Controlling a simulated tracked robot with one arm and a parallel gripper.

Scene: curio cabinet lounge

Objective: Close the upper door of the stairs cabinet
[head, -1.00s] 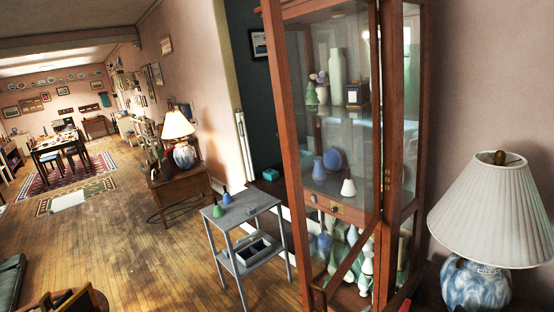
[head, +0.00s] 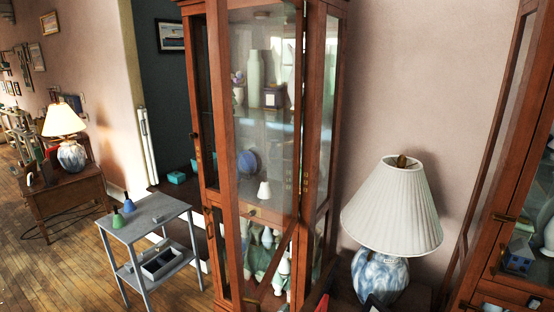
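A tall wooden cabinet with glass panes (head: 323,120) stands in the middle of the head view. Its upper glass door (head: 229,130) stands open, swung out toward me. The door's free edge is the upright on the left, and brass hinges show on the right upright. The door's bottom rail (head: 272,265) slants across the lower part. Pale vases (head: 254,80), a blue plate and a white vase show through the glass on the shelves. No label shows that this is the stairs cabinet. My gripper is not in view.
A white-shaded lamp (head: 392,205) stands close to the right of the cabinet. A second glazed cabinet (head: 525,150) is at the right edge. Wooden floor (head: 60,275) is open at the lower left.

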